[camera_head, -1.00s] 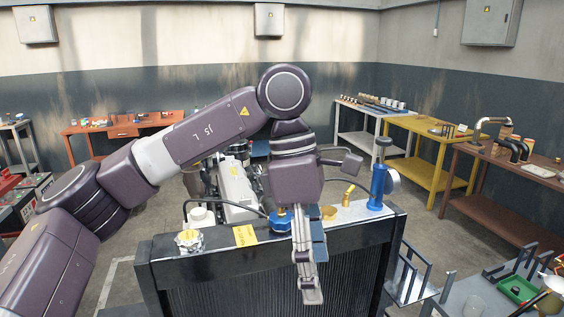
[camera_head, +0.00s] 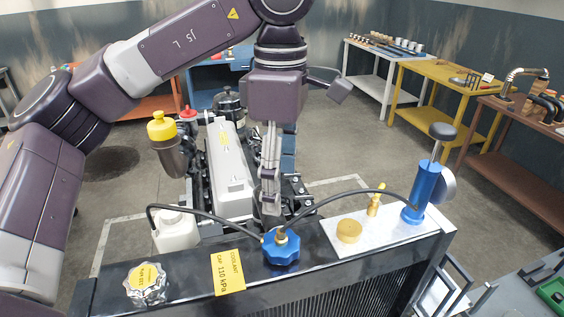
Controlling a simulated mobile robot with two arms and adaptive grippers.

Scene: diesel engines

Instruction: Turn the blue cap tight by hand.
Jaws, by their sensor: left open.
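The blue cap (camera_head: 281,247) sits on the top of the black radiator (camera_head: 200,260), near its middle, with black hoses meeting at it. My right gripper is not in view.
A silver cap (camera_head: 147,283) and a yellow coolant label (camera_head: 228,272) are left of the blue cap. A brass cap (camera_head: 349,231), a brass fitting (camera_head: 375,200) and a blue hand pump (camera_head: 425,190) stand to the right. A white bottle (camera_head: 176,230) is behind.

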